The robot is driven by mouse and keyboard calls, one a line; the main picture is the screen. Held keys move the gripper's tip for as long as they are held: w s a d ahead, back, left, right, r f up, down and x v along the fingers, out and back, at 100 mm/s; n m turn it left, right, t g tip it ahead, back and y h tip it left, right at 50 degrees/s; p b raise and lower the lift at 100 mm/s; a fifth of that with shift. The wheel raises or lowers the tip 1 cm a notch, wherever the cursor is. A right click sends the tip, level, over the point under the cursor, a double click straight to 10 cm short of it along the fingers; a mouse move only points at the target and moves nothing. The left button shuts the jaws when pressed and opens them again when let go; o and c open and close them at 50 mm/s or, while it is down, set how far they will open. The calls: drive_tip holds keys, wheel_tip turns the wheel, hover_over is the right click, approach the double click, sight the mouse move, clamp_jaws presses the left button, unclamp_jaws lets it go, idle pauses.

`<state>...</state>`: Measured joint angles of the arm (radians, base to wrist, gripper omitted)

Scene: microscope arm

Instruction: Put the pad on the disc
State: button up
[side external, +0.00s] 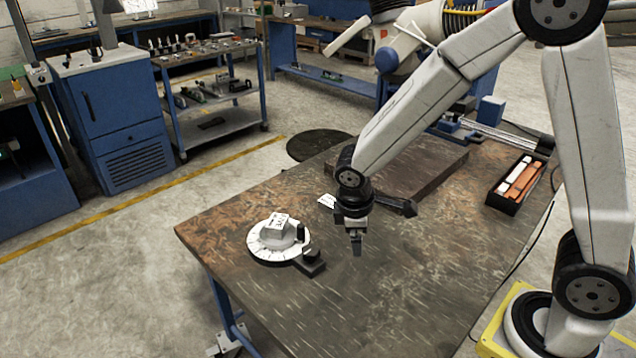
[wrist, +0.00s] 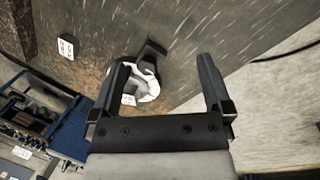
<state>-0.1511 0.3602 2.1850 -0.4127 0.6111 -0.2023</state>
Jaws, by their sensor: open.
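A white round disc (side external: 263,251) with dark marks around its rim lies on the table, left of my gripper in the side view. A pale block (side external: 275,236) with a printed white top (side external: 278,222) sits on the disc. A small flat white printed piece (side external: 327,201) lies on the table behind it; it also shows in the wrist view (wrist: 66,47). I cannot tell which of these is the pad. My gripper (side external: 357,246) is open and empty above the table, pointing down. In the wrist view the disc (wrist: 151,88) is partly hidden by the left finger.
A dark block (side external: 314,264) with a small knob adjoins the disc's right side. A raised dark slab (side external: 420,172) lies at the back of the table. A black box (side external: 510,195) with white and orange items stands at the right. The front of the table is clear.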

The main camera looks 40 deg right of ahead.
drive_tip(key=s+d+r+m+t+y, duration=0.1)
drive_tip(key=s+r+m+t+y, duration=0.1)
drive_tip(key=s+m, duration=0.6)
drive_tip(key=shift+d+r+y, duration=0.2)
drive_tip(key=shift+r+y, duration=0.1)
drive_tip(key=shift+r, duration=0.05)
idle(0.8)
